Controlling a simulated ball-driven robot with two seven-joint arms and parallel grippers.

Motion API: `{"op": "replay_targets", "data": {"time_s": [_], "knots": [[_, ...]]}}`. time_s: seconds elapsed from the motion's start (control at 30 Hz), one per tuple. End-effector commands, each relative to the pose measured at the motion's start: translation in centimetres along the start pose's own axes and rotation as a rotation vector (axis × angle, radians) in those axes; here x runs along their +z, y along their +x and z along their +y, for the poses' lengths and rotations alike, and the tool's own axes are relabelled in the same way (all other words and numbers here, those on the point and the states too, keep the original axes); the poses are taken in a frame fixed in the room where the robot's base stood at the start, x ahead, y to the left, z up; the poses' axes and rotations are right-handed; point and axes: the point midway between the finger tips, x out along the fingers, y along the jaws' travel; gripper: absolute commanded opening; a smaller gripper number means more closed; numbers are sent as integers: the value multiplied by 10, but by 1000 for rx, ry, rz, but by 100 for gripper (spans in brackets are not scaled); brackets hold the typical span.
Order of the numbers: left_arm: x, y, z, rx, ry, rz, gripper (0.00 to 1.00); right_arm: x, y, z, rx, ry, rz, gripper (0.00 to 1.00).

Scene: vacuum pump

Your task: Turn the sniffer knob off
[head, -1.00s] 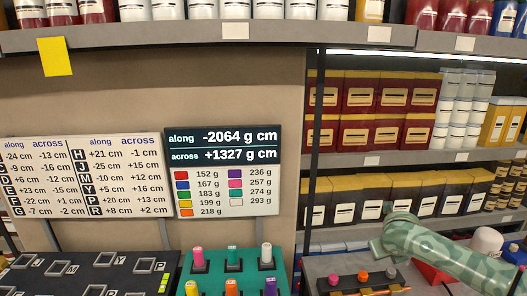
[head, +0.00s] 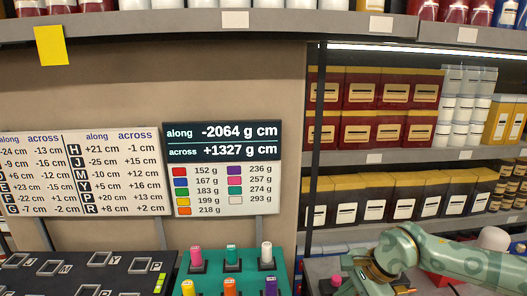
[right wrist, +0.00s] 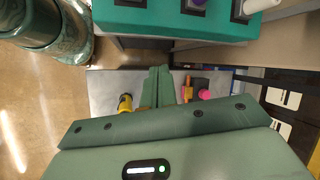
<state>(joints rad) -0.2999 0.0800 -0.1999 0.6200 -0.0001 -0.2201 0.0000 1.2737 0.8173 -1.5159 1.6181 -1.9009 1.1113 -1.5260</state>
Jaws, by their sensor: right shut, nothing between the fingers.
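A small dark block (right wrist: 203,82) with a pink knob (right wrist: 205,95) and an orange part (right wrist: 187,92) sits on a grey surface in the right wrist view. In the head view the pink knob (head: 336,279) shows at the bottom, and my right arm hides most of the block. I cannot tell which part is the sniffer knob. My right gripper (right wrist: 160,72) is shut and empty; its fingers are just left of the orange part, and contact cannot be told. A yellow and black piece (right wrist: 125,103) lies left of the fingers. My left gripper is out of view.
A teal rack (head: 246,265) with coloured pegs and a dark lettered board (head: 75,280) stand left of my right arm. A readout panel (head: 222,170) hangs behind. Shelves of boxes (head: 385,130) fill the back right.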

Motion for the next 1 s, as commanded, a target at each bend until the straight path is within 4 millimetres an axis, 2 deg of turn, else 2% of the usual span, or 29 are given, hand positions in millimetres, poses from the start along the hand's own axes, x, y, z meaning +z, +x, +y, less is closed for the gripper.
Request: {"op": "replay_targets", "data": {"time_s": [0.03, 0.1, 0.23, 0.47, 0.8, 1.0], "knots": [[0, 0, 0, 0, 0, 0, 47, -14, 0, 15, 70, 23, 84, 0], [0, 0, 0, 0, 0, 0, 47, -32, -4, 32, 148, 73, 201, 0], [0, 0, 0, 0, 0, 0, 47, -54, -14, 52, 236, 184, 347, 0], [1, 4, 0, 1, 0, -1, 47, -59, -16, 70, 299, 307, 396, 0], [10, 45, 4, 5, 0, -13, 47, -72, 23, 84, 301, 307, 394, 0], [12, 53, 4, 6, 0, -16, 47, -79, 39, 90, 299, 307, 394, 0]]}}
